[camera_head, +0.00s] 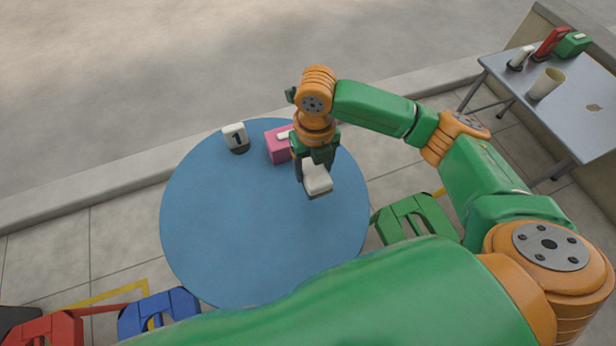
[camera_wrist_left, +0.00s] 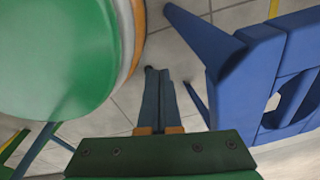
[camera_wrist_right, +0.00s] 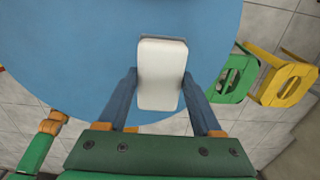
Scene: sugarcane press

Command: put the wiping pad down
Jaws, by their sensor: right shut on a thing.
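The white wiping pad (camera_head: 317,178) is held in my right gripper (camera_head: 311,163), over the right part of the round blue table (camera_head: 230,235). In the right wrist view the pad (camera_wrist_right: 161,75) sits between the two fingers of the gripper (camera_wrist_right: 161,100). I cannot tell whether its underside touches the tabletop. My left gripper (camera_wrist_left: 160,74) shows only in its own wrist view, with its fingers together and nothing between them, over the paved floor.
The near and left tabletop is clear. Green (camera_head: 415,218) and blue (camera_head: 158,312) stools stand around it. A grey side table (camera_head: 560,108) holds a cup (camera_head: 546,84).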

